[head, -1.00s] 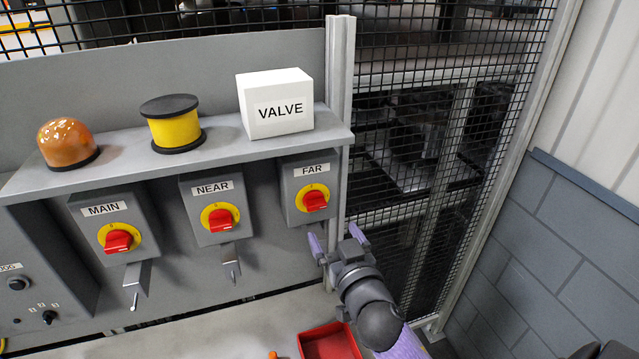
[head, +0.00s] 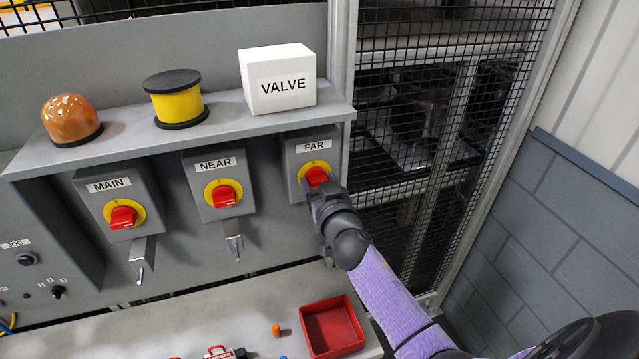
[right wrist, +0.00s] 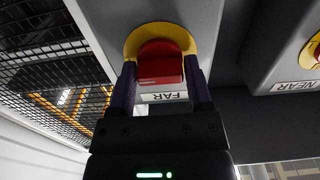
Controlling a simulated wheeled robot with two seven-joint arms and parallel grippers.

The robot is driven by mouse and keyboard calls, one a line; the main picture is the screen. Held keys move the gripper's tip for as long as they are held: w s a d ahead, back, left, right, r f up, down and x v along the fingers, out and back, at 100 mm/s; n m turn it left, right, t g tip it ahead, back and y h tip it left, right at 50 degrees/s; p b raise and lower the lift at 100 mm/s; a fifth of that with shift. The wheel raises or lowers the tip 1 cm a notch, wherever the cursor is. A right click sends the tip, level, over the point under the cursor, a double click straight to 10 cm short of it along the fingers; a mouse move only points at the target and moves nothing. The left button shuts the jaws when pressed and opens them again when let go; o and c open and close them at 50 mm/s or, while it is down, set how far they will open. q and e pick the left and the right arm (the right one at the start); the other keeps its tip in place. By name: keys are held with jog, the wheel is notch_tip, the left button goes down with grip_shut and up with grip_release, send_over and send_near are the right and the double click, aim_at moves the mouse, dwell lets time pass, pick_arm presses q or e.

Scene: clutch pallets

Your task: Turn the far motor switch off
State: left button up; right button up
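The far motor switch is a red knob (head: 315,176) on a yellow disc, on a grey box labelled FAR below the shelf. In the right wrist view the red knob (right wrist: 161,66) sits between the two fingers of my right gripper (right wrist: 163,75). My right gripper (head: 320,188) covers the lower part of the switch in the head view. Its fingers stand open, one on each side of the knob; whether they touch it is unclear. My left gripper is not in view.
The NEAR switch (head: 224,195) and MAIN switch (head: 122,216) are to the left. A white VALVE box (head: 278,80), a yellow spool (head: 177,103) and an amber lamp (head: 71,118) stand on the shelf above. A red tray (head: 333,326) lies on the bench below. Mesh fencing is at right.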

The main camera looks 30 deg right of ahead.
jog(key=c, duration=0.5)
jog(key=shift+n, duration=0.4)
jog(key=n, duration=0.3)
jog(key=shift+n, duration=0.4)
jog(key=n, duration=0.4)
jog(key=shift+n, duration=0.3)
jog(key=n, duration=0.4)
jog(key=shift+n, duration=2.4)
jog(key=shift+f, duration=0.1)
